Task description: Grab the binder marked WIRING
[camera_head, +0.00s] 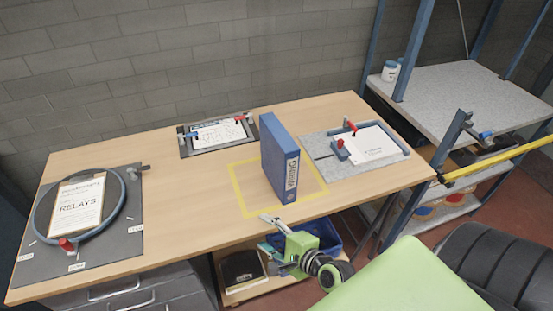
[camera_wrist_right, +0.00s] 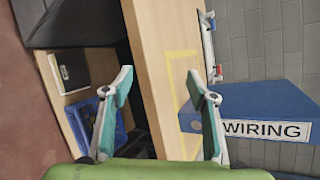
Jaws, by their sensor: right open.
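The blue binder (camera_head: 272,158) marked WIRING stands upright on the wooden table inside a yellow taped square. Its labelled spine (camera_head: 291,176) faces the table's front edge. In the right wrist view the binder (camera_wrist_right: 265,108) appears turned on its side, at the right. My right gripper (camera_head: 276,243) is open and empty, at the table's front edge, short of the binder and apart from it. In the right wrist view its two fingers (camera_wrist_right: 160,82) are spread, with the table edge between them. My left gripper is not in view.
A RELAYS sheet (camera_head: 80,205) lies in a round hose on a grey mat at the left. A clipboard (camera_head: 218,134) lies behind, and a framed paper (camera_head: 372,145) right of the binder. A blue crate (camera_head: 322,232) stands below the table. Bare wood (camera_head: 190,195) lies left of the binder.

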